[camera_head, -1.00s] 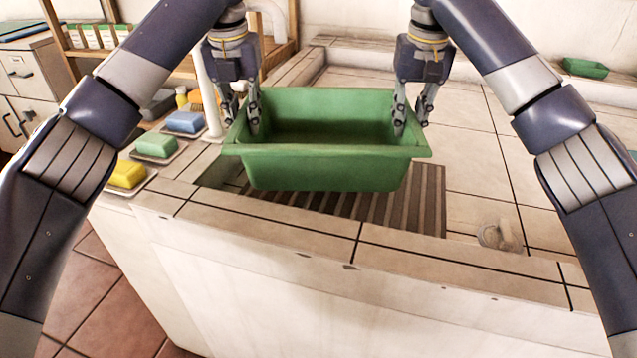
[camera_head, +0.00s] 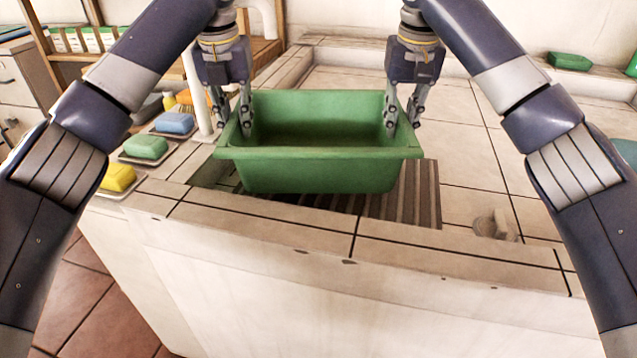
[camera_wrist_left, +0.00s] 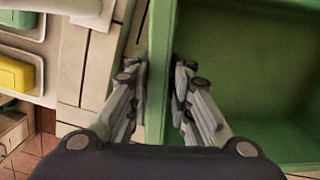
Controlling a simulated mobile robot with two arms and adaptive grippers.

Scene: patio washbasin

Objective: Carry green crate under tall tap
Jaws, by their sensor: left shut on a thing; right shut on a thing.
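The green crate (camera_head: 318,172) is upright and empty, held by both grippers over the ribbed part of the washbasin. My left gripper (camera_head: 232,122) is shut on its left wall. In the left wrist view my left gripper (camera_wrist_left: 158,85) has one finger on each side of the rim of the green crate (camera_wrist_left: 250,150). My right gripper (camera_head: 403,118) is shut on the right wall. Whether the crate's underside touches the ribs is hard to tell. I cannot make out a tall tap for certain; a white upright pipe (camera_head: 196,90) stands left of the crate.
Yellow (camera_head: 118,178), green (camera_head: 146,147) and blue (camera_head: 174,122) soaps sit on small trays along the left ledge. A round stone-like knob (camera_head: 494,225) lies right of the ribs. A small green block (camera_head: 569,61) is at the back right. Tiled surface right of the crate is mostly clear.

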